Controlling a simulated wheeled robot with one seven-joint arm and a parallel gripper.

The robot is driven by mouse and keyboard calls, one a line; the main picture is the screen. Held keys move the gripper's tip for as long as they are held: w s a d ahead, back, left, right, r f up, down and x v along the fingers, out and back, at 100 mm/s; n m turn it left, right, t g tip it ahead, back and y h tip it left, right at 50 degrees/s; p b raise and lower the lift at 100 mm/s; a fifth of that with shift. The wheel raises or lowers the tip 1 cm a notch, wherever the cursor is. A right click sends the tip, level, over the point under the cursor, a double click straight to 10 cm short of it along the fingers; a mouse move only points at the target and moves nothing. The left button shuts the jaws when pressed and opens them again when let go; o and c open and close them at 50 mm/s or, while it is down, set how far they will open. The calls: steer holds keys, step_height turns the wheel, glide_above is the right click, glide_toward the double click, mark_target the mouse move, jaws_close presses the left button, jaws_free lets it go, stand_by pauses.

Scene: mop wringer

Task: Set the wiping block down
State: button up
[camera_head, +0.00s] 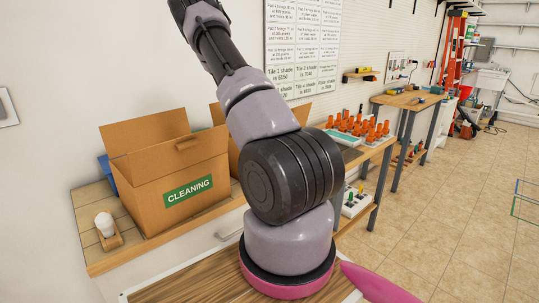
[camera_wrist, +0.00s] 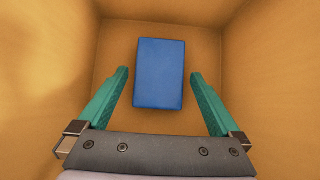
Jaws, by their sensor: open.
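The wiping block, a flat-looking blue rectangle (camera_wrist: 160,50), shows in the wrist view inside a tan-walled box (camera_wrist: 270,60). My gripper (camera_wrist: 160,73) has its two teal fingers spread, one on each side of the block, with a narrow visible gap on both sides. The block seems to lie at the box floor; its exact distance below the fingertips is hard to judge. In the head view my gripper and the block are hidden. A cardboard box (camera_head: 150,206) with a green CLEANING label and raised flaps stands on the bench there.
A light bulb-like item on a wooden holder (camera_head: 108,232) stands left of the CLEANING box. A second cardboard box (camera_head: 298,113) shows partly behind my arm. The tiled floor (camera_head: 440,210) at right is mostly clear.

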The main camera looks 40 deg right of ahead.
steer(key=w+v, duration=0.1)
steer(key=v, duration=0.7)
steer(key=shift+s+a+r, duration=0.2)
steer(key=shift+s+r, duration=0.05)
steer(key=shift+s, duration=0.25)
